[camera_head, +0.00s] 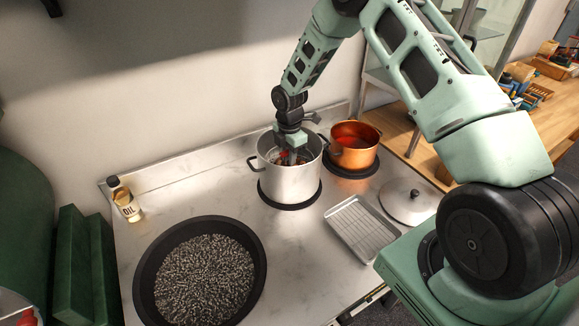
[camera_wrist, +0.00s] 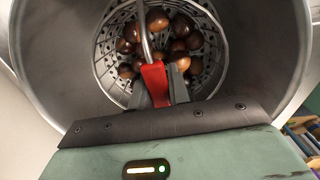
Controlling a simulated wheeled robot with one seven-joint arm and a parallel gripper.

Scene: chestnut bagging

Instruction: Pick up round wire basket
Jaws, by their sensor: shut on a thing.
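The round wire basket (camera_wrist: 106,50) sits inside the tall steel pot, with several brown chestnuts (camera_wrist: 157,20) in it. In the wrist view its thin metal handle rises to a red grip (camera_wrist: 155,80). In the head view my gripper (camera_head: 292,157) reaches down into the steel pot (camera_head: 291,188), and the pot wall hides most of the basket. Whether the basket touches the pot bottom cannot be told.
The steel pot stands on a round black plate. An orange pot (camera_head: 354,155) stands close at its right. A wire-rack tray (camera_head: 361,228), a lid (camera_head: 409,200), a large black pan (camera_head: 150,270) of dark grains and an oil bottle (camera_head: 125,201) share the counter.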

